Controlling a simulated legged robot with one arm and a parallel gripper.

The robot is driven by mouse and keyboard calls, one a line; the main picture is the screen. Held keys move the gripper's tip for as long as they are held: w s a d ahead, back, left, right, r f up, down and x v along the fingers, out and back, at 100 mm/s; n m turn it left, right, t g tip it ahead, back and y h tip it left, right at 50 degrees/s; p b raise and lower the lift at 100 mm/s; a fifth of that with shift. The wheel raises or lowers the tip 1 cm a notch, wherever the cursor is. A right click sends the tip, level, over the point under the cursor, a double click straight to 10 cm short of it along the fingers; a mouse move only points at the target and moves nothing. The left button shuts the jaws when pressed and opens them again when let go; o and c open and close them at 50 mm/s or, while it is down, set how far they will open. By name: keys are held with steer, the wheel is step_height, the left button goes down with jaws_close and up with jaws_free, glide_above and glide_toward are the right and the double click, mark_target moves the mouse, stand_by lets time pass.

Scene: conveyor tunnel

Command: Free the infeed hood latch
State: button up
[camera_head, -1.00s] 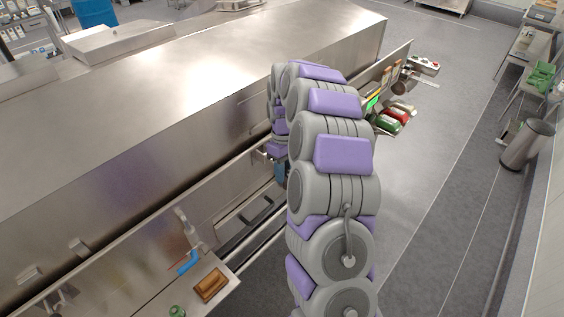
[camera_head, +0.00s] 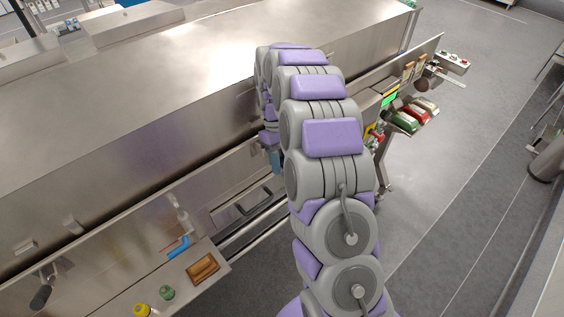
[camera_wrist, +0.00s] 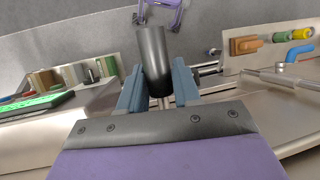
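In the wrist view a black cylindrical grip (camera_wrist: 153,62) on a thin metal rod stands between the two blue-grey fingers of my gripper (camera_wrist: 158,85). The fingers flank it on both sides with no clear gap, but I cannot tell whether they press on it. In the head view my gripper (camera_head: 273,158) is at the side of the long steel hood (camera_head: 150,110), partly hidden by my arm. The grip is hidden there. A similar dark grip (camera_head: 41,297) shows on a bracket at the lower left.
A ledge (camera_head: 180,285) holds a brown block (camera_head: 202,268) and green and yellow items. A blue bent handle (camera_head: 178,244) is near it. A control panel with a green screen (camera_head: 388,99) and red and green items are to the right. Open floor (camera_head: 450,200) lies at right.

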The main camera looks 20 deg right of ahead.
mark_target(284, 168)
steer(key=o, duration=0.3)
steer(key=shift+d, duration=0.1)
steer(key=shift+r, duration=1.75)
steer(key=shift+s, duration=1.4)
steer(key=shift+s+a+r, duration=0.2)
steer(key=shift+s, duration=1.95)
steer(key=shift+s+a+r, duration=0.15)
steer(key=shift+s+r, duration=0.1)
steer(key=shift+s, duration=1.9)
steer(key=shift+s+a+r, duration=0.2)
steer(key=shift+s, duration=1.95)
